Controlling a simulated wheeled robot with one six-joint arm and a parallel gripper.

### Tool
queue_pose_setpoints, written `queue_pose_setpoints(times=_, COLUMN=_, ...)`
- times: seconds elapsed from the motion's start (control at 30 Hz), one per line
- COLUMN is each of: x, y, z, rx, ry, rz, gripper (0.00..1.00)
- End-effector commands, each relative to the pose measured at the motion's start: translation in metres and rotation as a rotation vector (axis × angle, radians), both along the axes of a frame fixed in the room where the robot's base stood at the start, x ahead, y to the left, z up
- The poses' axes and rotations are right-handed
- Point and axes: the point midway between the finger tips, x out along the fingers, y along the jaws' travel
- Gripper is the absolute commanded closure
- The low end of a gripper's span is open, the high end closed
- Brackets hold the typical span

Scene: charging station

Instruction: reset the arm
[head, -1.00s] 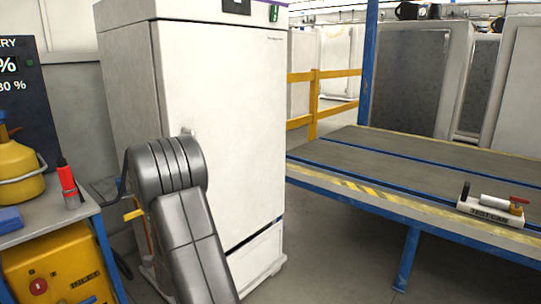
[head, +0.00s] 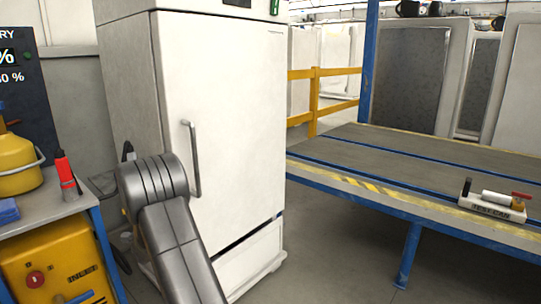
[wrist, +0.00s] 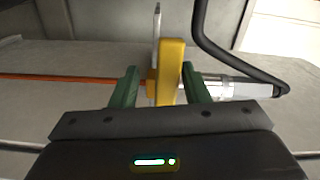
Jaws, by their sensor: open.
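My gripper (wrist: 160,75) shows in the wrist view as two green fingers set apart. An upright yellow piece (wrist: 171,70) stands in the gap between the fingers, nearer the right one; whether it touches either finger I cannot tell. A thin grey upright bar shows beside it. In the head view my gripper is hidden behind my arm.
A side table (head: 52,205) at left holds a yellow can (head: 18,165) and a red bottle (head: 66,175). The cabinet has a vertical handle (head: 192,158). A blue-edged platform (head: 415,165) at right carries a small tray (head: 490,208).

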Motion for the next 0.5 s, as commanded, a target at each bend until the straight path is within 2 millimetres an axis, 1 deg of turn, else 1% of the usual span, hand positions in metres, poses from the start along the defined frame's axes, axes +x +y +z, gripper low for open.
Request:
queue_pose_setpoints(times=0.2, x=0.0003, y=-0.0007, z=-0.0032, rx=-0.045, ry=-0.052, rz=0.000, gripper=0.58)
queue_pose_setpoints(times=0.5, x=0.0003, y=-0.0009, z=-0.0033, rx=-0.051, ry=-0.059, rz=0.000, gripper=0.58)
